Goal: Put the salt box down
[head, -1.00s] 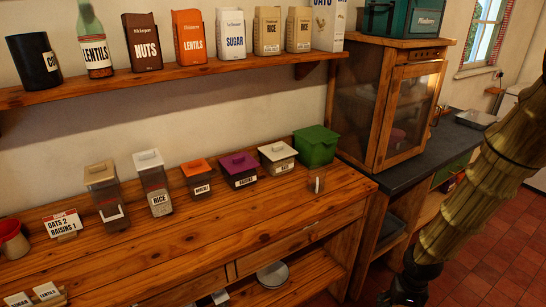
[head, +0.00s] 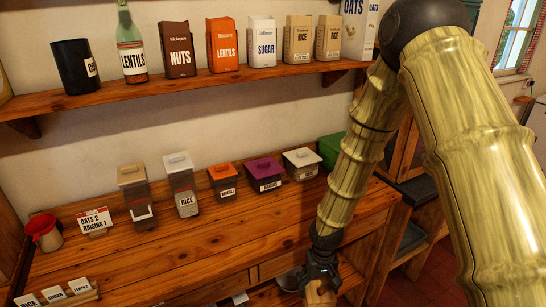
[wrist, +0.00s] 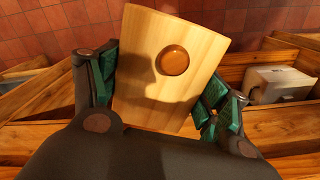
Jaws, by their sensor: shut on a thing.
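The salt box (wrist: 150,90) is a pale wooden box with a round brown knob, large in the wrist view. My gripper (wrist: 160,85) is shut on it, with the green finger pads on either side of the box. In the head view my gripper (head: 320,272) hangs at the front edge of the pine counter (head: 190,250). Only a small part of the salt box (head: 320,293) shows there, at the bottom edge of the picture. The wrist view shows red floor tiles and open wooden shelving beyond the box.
Lidded containers line the counter's back, including a rice jar (head: 184,188) and a purple-lidded box (head: 264,175). The counter's middle is clear. Packets stand on the upper shelf (head: 150,88). A white box (wrist: 280,83) sits lower.

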